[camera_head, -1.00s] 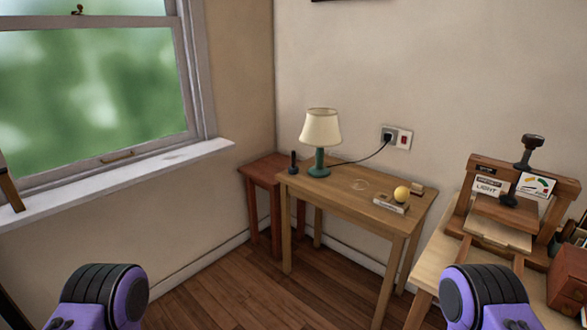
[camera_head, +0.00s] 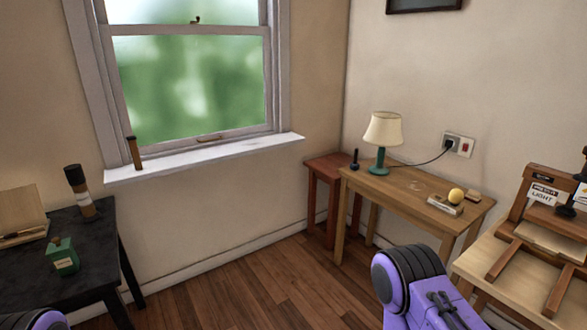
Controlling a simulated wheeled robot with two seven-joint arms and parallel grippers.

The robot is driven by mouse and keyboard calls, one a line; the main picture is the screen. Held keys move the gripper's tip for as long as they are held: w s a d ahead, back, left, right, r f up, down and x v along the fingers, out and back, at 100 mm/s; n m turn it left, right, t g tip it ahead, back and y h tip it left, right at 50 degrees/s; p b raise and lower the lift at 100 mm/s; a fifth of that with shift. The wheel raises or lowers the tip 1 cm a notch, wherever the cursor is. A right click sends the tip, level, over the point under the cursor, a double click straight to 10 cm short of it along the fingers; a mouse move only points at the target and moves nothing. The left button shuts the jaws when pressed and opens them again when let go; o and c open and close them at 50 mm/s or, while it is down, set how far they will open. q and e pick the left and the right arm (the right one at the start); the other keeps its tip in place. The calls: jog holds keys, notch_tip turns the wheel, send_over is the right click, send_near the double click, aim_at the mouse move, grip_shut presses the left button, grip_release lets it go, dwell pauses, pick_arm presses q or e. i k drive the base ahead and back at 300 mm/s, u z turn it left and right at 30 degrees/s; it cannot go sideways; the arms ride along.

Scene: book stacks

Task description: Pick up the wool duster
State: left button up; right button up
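I cannot make out a wool duster anywhere in this view. A brown upright stick with a dark top (camera_head: 134,153) stands on the window sill, and I cannot tell what it is. A dark-topped cylinder with a pale band (camera_head: 80,191) stands tilted on the black table at the left. Purple and black parts of my own two arms show at the bottom edge, but neither gripper is in view.
A wooden table (camera_head: 400,198) holds a lamp (camera_head: 382,131) and a yellow ball (camera_head: 456,195). A wooden press (camera_head: 545,215) stands at right. Floor (camera_head: 255,295) between is clear.

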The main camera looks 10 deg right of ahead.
aim_at(354, 166)
jog(key=u, duration=0.05)
jog(key=i, duration=1.75)
jog(key=z, duration=1.55)
jog(key=i, duration=0.85)
jog(key=z, duration=0.7)
